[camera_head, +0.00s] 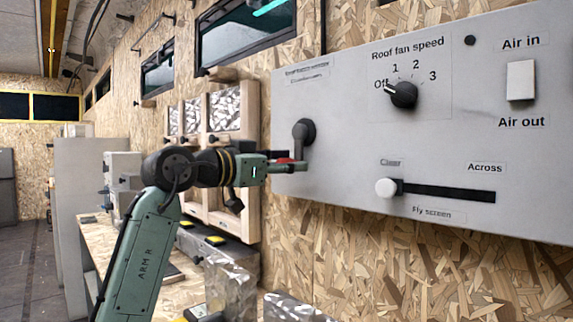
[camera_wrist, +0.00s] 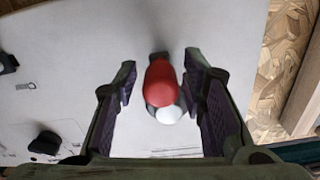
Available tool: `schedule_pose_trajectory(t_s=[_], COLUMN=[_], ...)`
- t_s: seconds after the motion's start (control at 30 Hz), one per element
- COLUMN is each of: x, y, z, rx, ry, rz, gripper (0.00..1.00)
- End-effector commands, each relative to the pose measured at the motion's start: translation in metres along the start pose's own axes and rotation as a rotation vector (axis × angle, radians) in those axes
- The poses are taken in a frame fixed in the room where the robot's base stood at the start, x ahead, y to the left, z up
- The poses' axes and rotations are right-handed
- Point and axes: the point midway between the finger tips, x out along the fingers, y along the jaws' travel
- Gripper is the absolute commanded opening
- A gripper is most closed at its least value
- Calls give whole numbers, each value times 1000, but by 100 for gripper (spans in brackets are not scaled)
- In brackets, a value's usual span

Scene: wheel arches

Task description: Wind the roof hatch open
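A black crank (camera_head: 303,132) sits at the left end of the grey wall panel (camera_head: 340,110), its arm hanging down. A red handle (camera_head: 287,160) is at its lower end, partly hidden by my gripper. In the wrist view the red handle (camera_wrist: 161,80) stands between my fingers, with a white rounded part (camera_wrist: 167,114) just below it. My gripper (camera_wrist: 158,88) is open around the handle, with a gap on the left and a narrower one on the right. In the head view my gripper (camera_head: 284,165) reaches the panel's left edge from the left. The roof hatch is not in view.
The panel also carries a fan speed knob (camera_head: 403,94) pointing to Off, an air rocker switch (camera_head: 521,80) and a fly screen slider (camera_head: 387,187) at Clear. Wooden frames (camera_head: 222,125) and a cluttered bench (camera_head: 165,255) lie behind my arm.

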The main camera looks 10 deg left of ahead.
Motion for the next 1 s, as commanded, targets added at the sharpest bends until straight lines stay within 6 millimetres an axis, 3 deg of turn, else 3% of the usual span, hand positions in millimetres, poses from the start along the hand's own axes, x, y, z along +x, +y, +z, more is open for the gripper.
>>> schedule_pose_trajectory(t_s=[0.5, 1.0], x=[0, 0], y=[0, 0], z=[0, 0], rx=[0, 0], ry=[0, -1], rz=[1, 1], gripper=[1, 0])
